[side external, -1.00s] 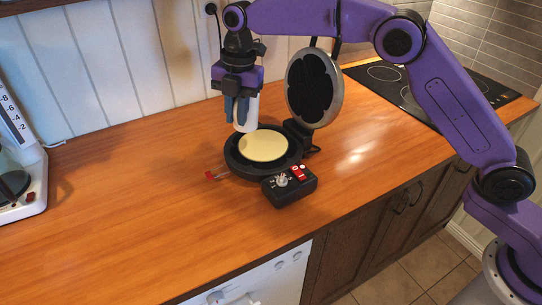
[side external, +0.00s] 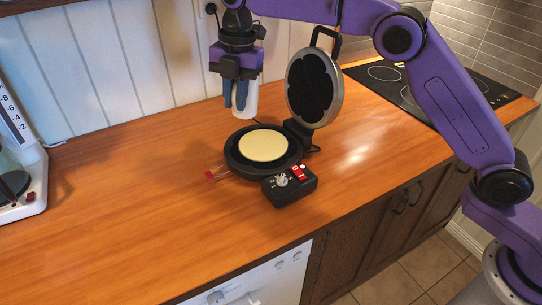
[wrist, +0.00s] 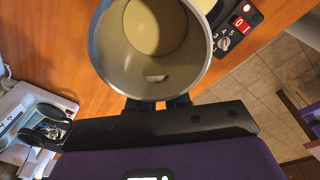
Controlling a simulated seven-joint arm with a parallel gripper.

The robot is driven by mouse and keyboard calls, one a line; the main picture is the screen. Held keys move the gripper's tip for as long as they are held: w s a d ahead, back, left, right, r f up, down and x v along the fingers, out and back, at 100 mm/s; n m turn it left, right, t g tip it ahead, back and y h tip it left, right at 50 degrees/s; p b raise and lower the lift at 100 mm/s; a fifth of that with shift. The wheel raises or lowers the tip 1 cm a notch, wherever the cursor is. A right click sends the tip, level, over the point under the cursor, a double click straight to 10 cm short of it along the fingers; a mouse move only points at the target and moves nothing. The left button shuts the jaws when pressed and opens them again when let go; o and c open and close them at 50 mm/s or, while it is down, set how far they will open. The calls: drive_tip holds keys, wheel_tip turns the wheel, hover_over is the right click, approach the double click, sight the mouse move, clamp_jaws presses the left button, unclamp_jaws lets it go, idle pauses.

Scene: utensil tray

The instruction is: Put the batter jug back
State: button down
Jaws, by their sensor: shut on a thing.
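The batter jug (side external: 250,100) is a pale cylinder, held upright above the back of the open round iron, apart from it. My gripper (side external: 236,103) is shut on the jug's near-left side, and its blue fingers partly hide the jug. The wrist view looks into the jug's open grey mouth (wrist: 104,42), with a tan interior, and my gripper (wrist: 160,103) shows at its rim. A round, pale yellow layer of batter (side external: 263,145) lies on the iron's lower plate (side external: 236,158).
The iron's raised lid (side external: 314,87) stands right of the jug. A white appliance (side external: 20,170) stands far left. The wooden counter (side external: 120,190) between is clear.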

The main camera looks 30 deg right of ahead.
drive_tip(key=s+f+n+h, duration=0.15)
drive_tip(key=s+n, duration=0.85)
drive_tip(key=s, duration=1.6)
drive_tip(key=shift+y, duration=0.25)
drive_tip(key=shift+w+a+f, duration=1.45)
drive_tip(key=shift+a+f, duration=0.4)
drive_tip(key=shift+f, duration=0.4)
drive_tip(key=shift+w+a+f, duration=1.45)
drive_tip(key=shift+a+f, duration=0.45)
drive_tip(key=shift+f, duration=0.3)
drive_tip(key=shift+w+a+f, duration=1.45)
drive_tip(key=shift+a+f, duration=0.4)
drive_tip(key=shift+f, duration=0.4)
drive_tip(key=shift+f, duration=0.1)
drive_tip(key=c, duration=1.1)
unclamp_jaws()
drive_tip(key=shift+f, duration=0.1)
